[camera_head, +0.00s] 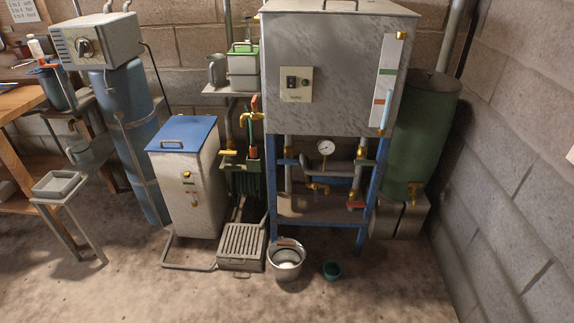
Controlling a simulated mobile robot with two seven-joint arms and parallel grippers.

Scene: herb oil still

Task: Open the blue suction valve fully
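A small blue part, which looks like the blue suction valve's handle (290,161), shows on the left vertical pipe under the big grey tank. It seems to lie crosswise to that pipe, but it is too small to tell how far the valve is turned. A horizontal pipe (340,167) with a round white gauge (326,147) runs to the right of it. Neither of my grippers is in view, and nothing is touching the valve.
The grey tank (335,70) stands on a blue frame (374,185). A green-handled valve (365,162) and a red-handled valve (355,205) sit to the right. The front floor is clear.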

